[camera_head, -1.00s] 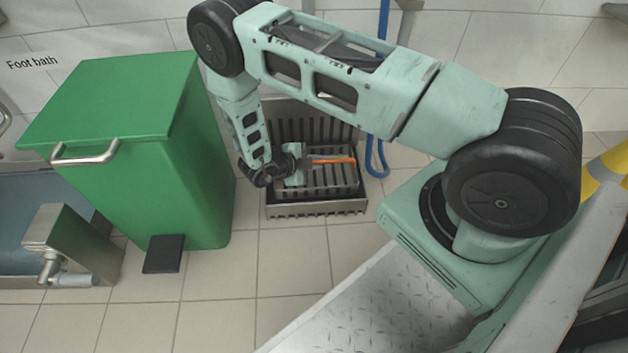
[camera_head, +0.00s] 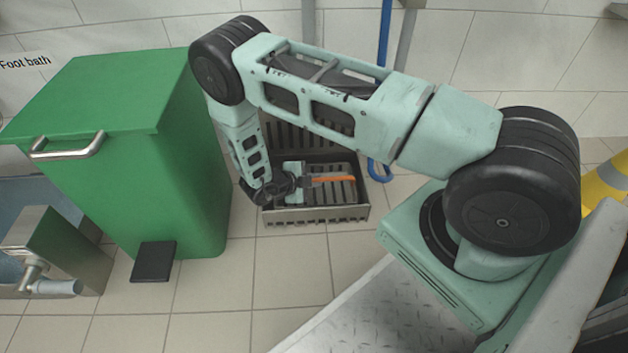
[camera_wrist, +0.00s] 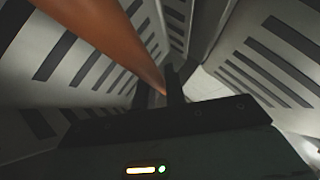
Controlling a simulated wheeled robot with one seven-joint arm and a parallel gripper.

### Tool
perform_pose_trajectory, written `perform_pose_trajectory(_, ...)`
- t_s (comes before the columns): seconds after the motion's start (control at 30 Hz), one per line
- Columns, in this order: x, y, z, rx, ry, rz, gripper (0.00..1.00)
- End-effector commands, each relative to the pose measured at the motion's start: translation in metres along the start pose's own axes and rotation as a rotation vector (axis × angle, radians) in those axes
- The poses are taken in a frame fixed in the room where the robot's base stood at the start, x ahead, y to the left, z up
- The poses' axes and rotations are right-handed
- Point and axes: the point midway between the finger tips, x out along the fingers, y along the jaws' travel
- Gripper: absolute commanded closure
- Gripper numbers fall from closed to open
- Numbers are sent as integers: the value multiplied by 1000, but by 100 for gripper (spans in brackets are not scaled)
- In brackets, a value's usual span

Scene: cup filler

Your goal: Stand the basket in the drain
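In the wrist view, the orange handle (camera_wrist: 110,40) runs to the dark fingertip (camera_wrist: 172,85), with slotted basket walls (camera_wrist: 250,65) around. The basket's underside is hidden, so I cannot tell whether it touches the drain's floor.
A dark slotted grate (camera_head: 285,137) stands upright behind the drain. A green bin (camera_head: 170,190) with a pedal stands close on the left. A blue hose (camera_head: 383,45) hangs behind on the right. Tiled floor (camera_head: 290,260) in front is clear.

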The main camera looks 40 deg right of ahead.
Motion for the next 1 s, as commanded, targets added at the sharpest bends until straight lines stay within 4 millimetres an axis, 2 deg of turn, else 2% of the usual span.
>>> perform_pose_trajectory(0.03, 0, 0, 0, 0, 0, 0, 77)
perform_pose_trajectory(0.07, 0, 0, 0, 0, 0, 0, 68)
perform_pose_trajectory(0.1, 0, 0, 0, 0, 0, 0, 66)
perform_pose_trajectory(0.4, -2, -2, -2, 0, 0, 0, 66)
perform_pose_trajectory(0.47, -8, -3, -2, 0, -1, 0, 66)
perform_pose_trajectory(0.8, -62, -4, -3, 1, -2, 1, 66)
perform_pose_trajectory(1.0, -76, -2, -2, -1, 0, 1, 66)
